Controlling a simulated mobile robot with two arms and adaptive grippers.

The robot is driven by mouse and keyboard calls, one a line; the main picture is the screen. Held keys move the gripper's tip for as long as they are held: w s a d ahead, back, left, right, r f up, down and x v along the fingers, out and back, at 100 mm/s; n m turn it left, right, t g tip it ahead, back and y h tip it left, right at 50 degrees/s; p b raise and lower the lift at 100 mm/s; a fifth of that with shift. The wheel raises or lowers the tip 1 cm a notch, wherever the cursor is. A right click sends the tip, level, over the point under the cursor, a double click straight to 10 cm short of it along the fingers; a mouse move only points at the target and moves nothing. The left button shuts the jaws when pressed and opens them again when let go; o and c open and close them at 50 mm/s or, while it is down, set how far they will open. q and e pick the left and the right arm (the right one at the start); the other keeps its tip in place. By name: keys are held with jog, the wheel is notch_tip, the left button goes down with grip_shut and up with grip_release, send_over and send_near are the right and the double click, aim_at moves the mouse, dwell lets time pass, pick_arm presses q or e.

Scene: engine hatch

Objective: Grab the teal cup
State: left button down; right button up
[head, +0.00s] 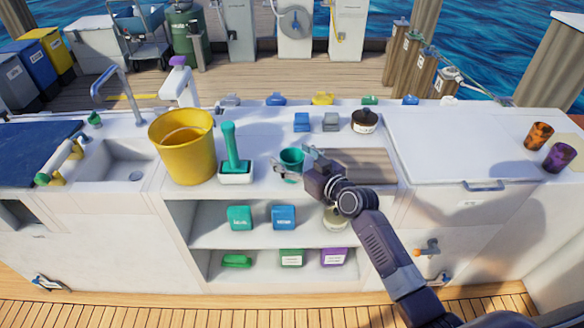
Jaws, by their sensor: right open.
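The teal cup (291,159) stands upright on the white counter, right of the green-handled brush in its holder. My right gripper (294,166) reaches in from the right at the cup. Its jaws are open, with one finger at the cup's left side and the other by its upper right side. I cannot tell whether the fingers touch the cup. The gripper's body hides part of the counter behind it. My left gripper is not in view.
A yellow bucket (183,150) and the green brush (233,160) stand left of the cup. A dark lidded pot (364,121) and small blue (302,122) and grey (331,122) blocks sit behind. Orange (538,136) and purple (558,157) cups stand far right. The white hatch lid (455,145) is bare.

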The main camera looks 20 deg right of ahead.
jog(key=shift+c, duration=0.4)
jog(key=c, duration=1.2)
jog(key=shift+c, duration=0.5)
jog(key=shift+r, duration=0.15)
